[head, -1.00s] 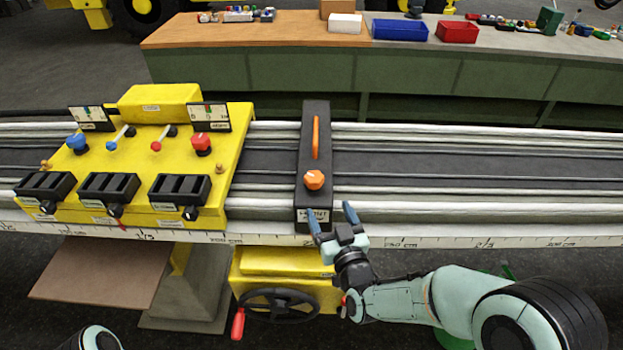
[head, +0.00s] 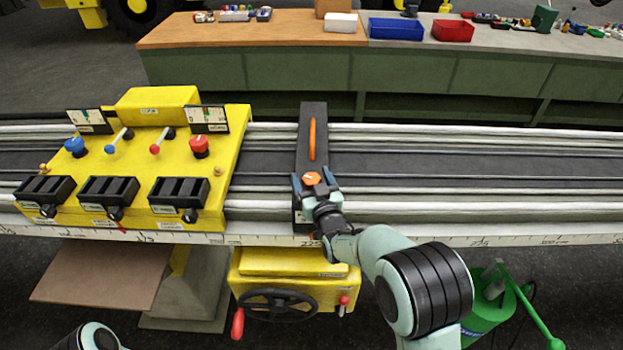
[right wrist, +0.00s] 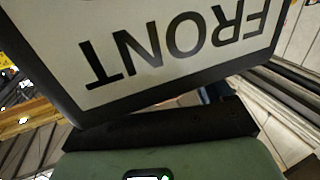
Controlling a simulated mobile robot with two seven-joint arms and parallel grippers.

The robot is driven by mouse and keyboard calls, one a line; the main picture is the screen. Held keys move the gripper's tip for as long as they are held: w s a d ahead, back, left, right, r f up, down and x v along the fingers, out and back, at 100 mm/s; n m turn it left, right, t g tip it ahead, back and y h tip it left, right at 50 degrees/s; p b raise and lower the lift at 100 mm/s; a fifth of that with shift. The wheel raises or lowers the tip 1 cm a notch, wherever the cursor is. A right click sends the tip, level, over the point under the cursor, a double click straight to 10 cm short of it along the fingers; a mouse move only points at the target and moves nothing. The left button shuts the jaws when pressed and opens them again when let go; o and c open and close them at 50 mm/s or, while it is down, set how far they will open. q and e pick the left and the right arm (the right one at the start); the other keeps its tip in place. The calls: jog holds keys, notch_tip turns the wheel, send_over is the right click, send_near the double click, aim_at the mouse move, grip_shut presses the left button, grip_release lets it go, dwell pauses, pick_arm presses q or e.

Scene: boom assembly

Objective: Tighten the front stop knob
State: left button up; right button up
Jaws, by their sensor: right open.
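The front stop is a black block (head: 312,140) lying across the rails, with an orange upright handle (head: 312,138) and an orange knob (head: 312,179) near its front end. My right gripper (head: 315,183) is open, its two blue fingers on either side of the knob in the head view. Whether the fingers touch the knob cannot be told. In the right wrist view, a white label reading FRONT (right wrist: 170,50) fills the upper part, and the knob does not show. My left gripper is out of view.
A yellow control carriage (head: 225,130) with knobs, levers and black trays stands on the rails to the left. A yellow box with a black handwheel (head: 277,305) sits below the front ruler edge (head: 420,240). The rails right of the stop are clear.

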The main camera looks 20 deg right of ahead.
jog(key=shift+c, duration=0.3)
jog(key=c, duration=0.9)
